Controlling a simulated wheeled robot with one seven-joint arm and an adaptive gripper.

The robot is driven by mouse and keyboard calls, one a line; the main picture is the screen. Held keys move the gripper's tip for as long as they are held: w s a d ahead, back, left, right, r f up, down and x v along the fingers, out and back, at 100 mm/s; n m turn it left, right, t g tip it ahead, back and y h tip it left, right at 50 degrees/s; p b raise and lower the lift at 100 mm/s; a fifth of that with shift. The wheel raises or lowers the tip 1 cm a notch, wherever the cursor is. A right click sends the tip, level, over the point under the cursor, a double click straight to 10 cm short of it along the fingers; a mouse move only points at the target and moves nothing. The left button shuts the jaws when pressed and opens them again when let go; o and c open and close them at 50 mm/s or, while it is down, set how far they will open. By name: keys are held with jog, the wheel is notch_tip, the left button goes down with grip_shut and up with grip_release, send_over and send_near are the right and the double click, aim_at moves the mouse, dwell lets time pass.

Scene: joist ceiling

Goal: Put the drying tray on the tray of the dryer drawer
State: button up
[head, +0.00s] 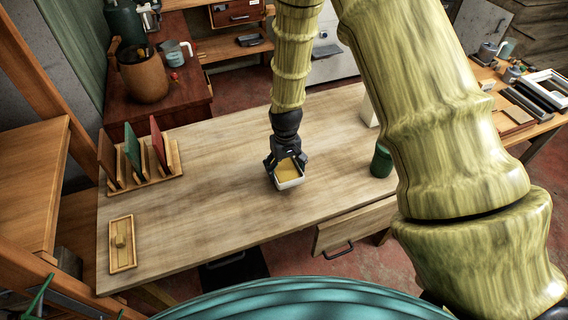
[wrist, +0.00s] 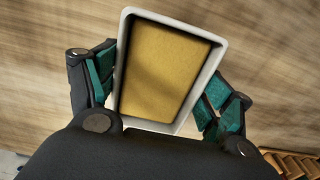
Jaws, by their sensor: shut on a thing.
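A white rectangular tray with a flat yellow-brown inside, which looks like the drying tray (head: 289,183), is in my gripper (head: 286,162) over the middle of the wooden table. The wrist view shows the gripper's teal-padded fingers shut on both sides of the drying tray (wrist: 172,68). I cannot tell from the head view how far it is above the tabletop. A wooden drawer front with a dark handle (head: 343,232) juts out at the table's front right. I cannot tell whether it is the dryer drawer, and no tray inside it shows.
A shallow wooden tray (head: 114,262) with a small block lies at the table's left. A wooden rack (head: 150,182) holds red, green and brown panels. A green cup (head: 381,160) stands at the right. The tabletop (head: 210,210) is clear around my gripper.

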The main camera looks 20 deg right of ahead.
aim_at(284, 166)
jog(key=w, duration=0.3)
jog(key=shift+w+d+f+p, duration=0.2)
jog(key=shift+d+p, duration=0.1)
jog(key=shift+p, duration=0.05)
jog(key=shift+f+p, duration=0.8)
jog(key=shift+f, duration=0.95)
jog(key=o, duration=1)
jog(key=shift+f, duration=0.1)
jog(key=shift+o, duration=0.2)
jog(key=shift+r, duration=0.2)
